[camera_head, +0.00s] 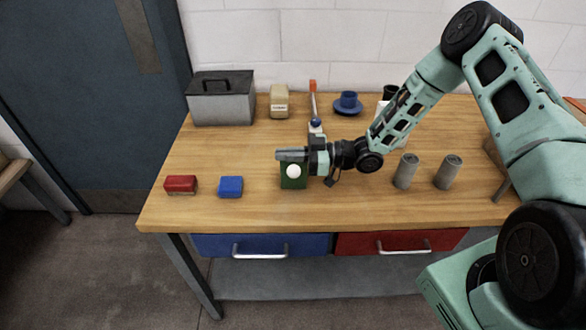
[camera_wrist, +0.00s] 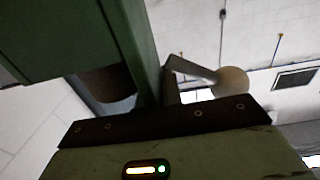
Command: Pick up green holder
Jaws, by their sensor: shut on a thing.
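The green holder (camera_head: 293,183) is a small dark green block at the middle of the table's near half, with a white ball (camera_head: 293,171) at its upper front face. My gripper (camera_head: 291,156) reaches in level from the right and is shut on the holder near its top. A large green surface, which looks like the holder (camera_wrist: 60,40), fills the upper left of the wrist view, and a pale round ball (camera_wrist: 232,81) shows to its right. Whether the holder's base touches the table is unclear. Its rear side is hidden.
On the wooden table (camera_head: 230,212), a red block (camera_head: 180,184) and a blue block (camera_head: 230,187) lie left of the holder. Two grey cylinders (camera_head: 406,171) (camera_head: 448,172) stand right.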

